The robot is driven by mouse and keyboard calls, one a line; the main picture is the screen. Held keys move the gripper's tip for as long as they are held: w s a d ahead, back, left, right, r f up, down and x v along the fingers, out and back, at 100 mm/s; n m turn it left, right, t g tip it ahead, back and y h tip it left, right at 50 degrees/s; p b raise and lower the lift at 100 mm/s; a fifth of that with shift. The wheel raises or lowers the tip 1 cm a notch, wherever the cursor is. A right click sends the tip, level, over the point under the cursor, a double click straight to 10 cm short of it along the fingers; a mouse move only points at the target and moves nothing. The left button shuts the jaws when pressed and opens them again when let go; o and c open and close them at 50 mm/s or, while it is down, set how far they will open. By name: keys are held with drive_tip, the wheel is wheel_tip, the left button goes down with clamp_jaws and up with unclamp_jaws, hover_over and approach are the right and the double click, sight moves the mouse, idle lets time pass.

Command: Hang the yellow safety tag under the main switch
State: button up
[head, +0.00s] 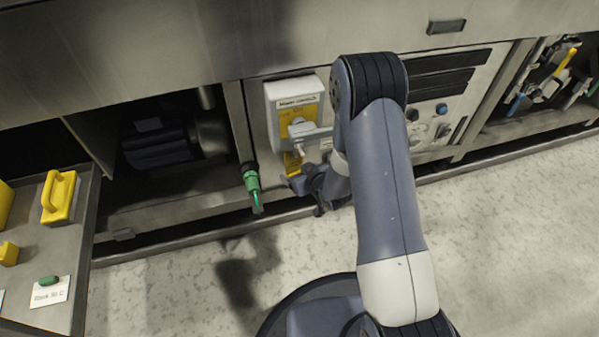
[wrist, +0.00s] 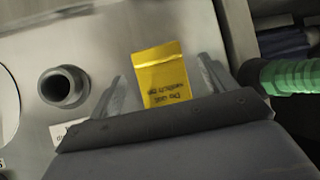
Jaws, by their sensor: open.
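The main switch (head: 283,98) is a pale box with a yellow plate and a grey handle on the machine front. The yellow safety tag (head: 292,164) shows just below the handle, partly hidden by my arm. In the wrist view the tag (wrist: 160,72) appears upside down, with dark lettering, against the metal panel. My gripper (wrist: 162,80) is open, with one finger on each side of the tag and a visible gap to both. What holds the tag's far edge cannot be seen.
A green nozzle (head: 252,188) hangs left of the switch, and shows close beside my gripper in the wrist view (wrist: 288,76). A grey round socket (wrist: 64,86) is on the panel. A tray (head: 75,250) with yellow objects stands left. The floor at right is clear.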

drive_tip(key=p+v, duration=0.3)
drive_tip(key=v, duration=0.7)
drive_tip(key=shift+s+d+r, duration=0.15)
drive_tip(key=shift+s, duration=0.2)
drive_tip(key=b+x, duration=0.3)
drive_tip(key=x, duration=0.7)
drive_tip(key=shift+w+f, duration=0.25)
drive_tip(key=shift+w, duration=0.05)
drive_tip(key=shift+r+p, duration=0.3)
drive_tip(key=shift+p, duration=0.1)
drive_tip(key=shift+s+r+p, duration=0.3)
drive_tip(key=shift+p, duration=0.05)
drive_tip(key=shift+f, duration=0.1)
